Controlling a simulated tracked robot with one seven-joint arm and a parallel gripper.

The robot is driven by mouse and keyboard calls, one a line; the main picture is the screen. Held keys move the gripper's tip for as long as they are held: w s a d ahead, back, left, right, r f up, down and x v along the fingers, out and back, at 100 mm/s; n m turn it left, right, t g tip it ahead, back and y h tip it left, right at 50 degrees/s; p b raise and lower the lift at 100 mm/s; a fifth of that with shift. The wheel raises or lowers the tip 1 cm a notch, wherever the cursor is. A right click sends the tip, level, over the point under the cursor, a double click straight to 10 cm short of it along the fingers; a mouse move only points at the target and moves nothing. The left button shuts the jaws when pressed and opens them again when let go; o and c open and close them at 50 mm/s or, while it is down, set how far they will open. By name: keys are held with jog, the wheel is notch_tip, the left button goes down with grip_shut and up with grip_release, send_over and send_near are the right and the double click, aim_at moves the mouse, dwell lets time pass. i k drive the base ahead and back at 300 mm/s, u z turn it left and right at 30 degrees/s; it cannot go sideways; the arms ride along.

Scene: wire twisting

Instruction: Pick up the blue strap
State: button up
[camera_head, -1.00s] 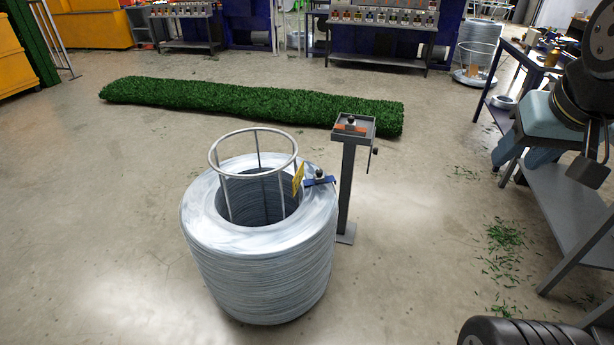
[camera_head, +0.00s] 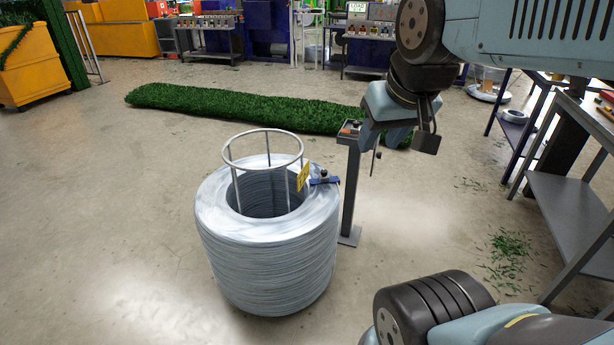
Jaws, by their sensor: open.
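The blue strap (camera_head: 325,182) lies over the top right rim of a large grey wire coil (camera_head: 265,260). It has a small dark piece on it. My gripper (camera_head: 382,143) hangs to the upper right of the strap in the picture, in front of the top of a grey post, and points downward. Its jaws are open, with nothing seen between them. It is apart from the strap, and part of the post's head is hidden behind it.
A metal ring frame (camera_head: 263,150) rises from the coil, with a yellow tag (camera_head: 304,176) beside the strap. The grey post (camera_head: 350,195) stands right behind the coil. A green grass roll (camera_head: 230,105) lies behind. A grey bench (camera_head: 570,195) is at right. Floor at left is clear.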

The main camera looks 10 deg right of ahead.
aim_at(321, 179)
jog(key=u, duration=0.1)
jog(key=i, duration=1)
jog(key=z, duration=0.05)
